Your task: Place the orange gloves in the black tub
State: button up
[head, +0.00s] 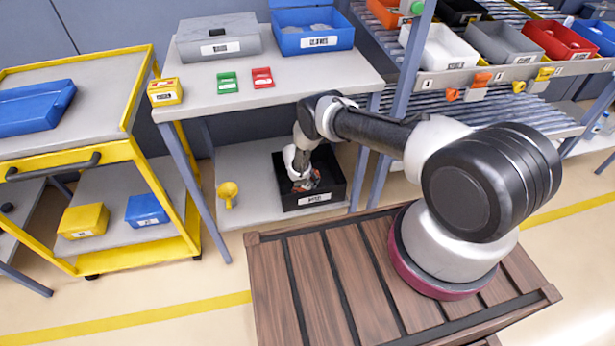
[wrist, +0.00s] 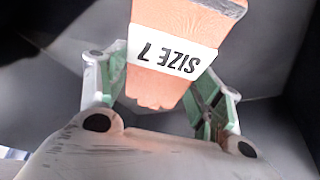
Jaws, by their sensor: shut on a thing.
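The black tub (head: 318,199) stands on the lower shelf of the grey bench in the head view. My gripper (head: 305,184) reaches down into it. In the wrist view my gripper (wrist: 165,95) is shut on the orange gloves (wrist: 165,88), a folded orange bundle with a white band reading "SIZE 7". Dark tub walls (wrist: 60,85) surround the gloves there. In the head view the gloves are mostly hidden by my gripper. I cannot tell whether they touch the tub floor.
A yellow object (head: 228,193) stands on the shelf left of the tub. The bench top (head: 300,85) above holds a grey case (head: 218,38), a blue bin (head: 315,38) and small boxes. A yellow cart (head: 85,150) is at left, a bin rack at right.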

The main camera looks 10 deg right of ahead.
jog(key=shift+f, duration=0.2)
jog(key=o, duration=1)
